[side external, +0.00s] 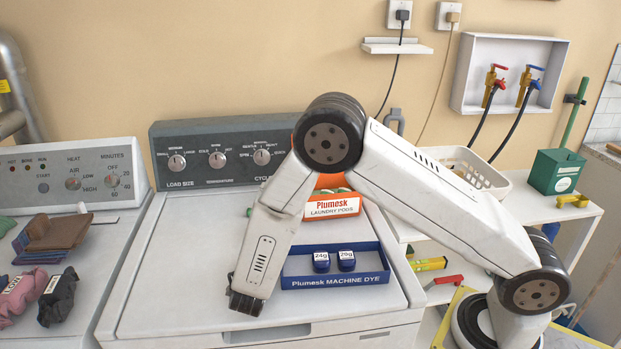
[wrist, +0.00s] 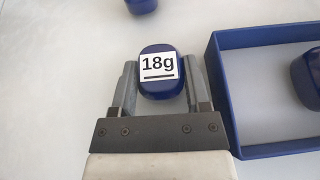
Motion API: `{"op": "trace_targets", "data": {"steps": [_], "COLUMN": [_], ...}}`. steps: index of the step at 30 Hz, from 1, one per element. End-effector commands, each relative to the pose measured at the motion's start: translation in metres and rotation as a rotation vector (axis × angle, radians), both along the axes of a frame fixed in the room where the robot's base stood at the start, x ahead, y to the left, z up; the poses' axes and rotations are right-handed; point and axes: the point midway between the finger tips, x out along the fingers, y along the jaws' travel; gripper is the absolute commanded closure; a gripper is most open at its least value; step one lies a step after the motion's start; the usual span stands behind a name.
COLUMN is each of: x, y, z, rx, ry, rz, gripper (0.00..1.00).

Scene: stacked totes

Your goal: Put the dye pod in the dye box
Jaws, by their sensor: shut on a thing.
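The dye box is a shallow blue tray (side external: 379,281) labelled "Plumesk MACHINE DYE" on the washer top. Two blue pods stand in it, one marked 24g (side external: 321,262) and one whose label looks like 20g or 26g (side external: 346,261). My gripper (side external: 243,303) is low over the washer top, left of the box. In the wrist view my gripper (wrist: 159,66) is shut on a blue dye pod (wrist: 160,90) labelled 18g, just left of the box wall (wrist: 219,95). The side view hides this pod. Another blue pod (wrist: 142,5) lies outside the box at the wrist view's top edge.
An orange and white laundry pods box (side external: 332,206) stands behind the dye box, partly hidden by my arm. The washer's control panel (side external: 200,153) rises at the back. The dryer at left holds folded cloths (side external: 52,232). The washer top left of my gripper is clear.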

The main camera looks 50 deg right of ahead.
Motion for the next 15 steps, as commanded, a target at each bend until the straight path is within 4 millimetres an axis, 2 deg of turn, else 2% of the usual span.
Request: {"op": "trace_targets", "data": {"steps": [14, 15], "x": [0.0004, 0.0004], "y": [0.0001, 0.0002], "z": [-0.0043, -0.0039], "rx": [-0.001, -0.001], "ry": [-0.001, -0.001], "rz": [0.001, 0.001], "gripper": [0.96, 0.27]}}
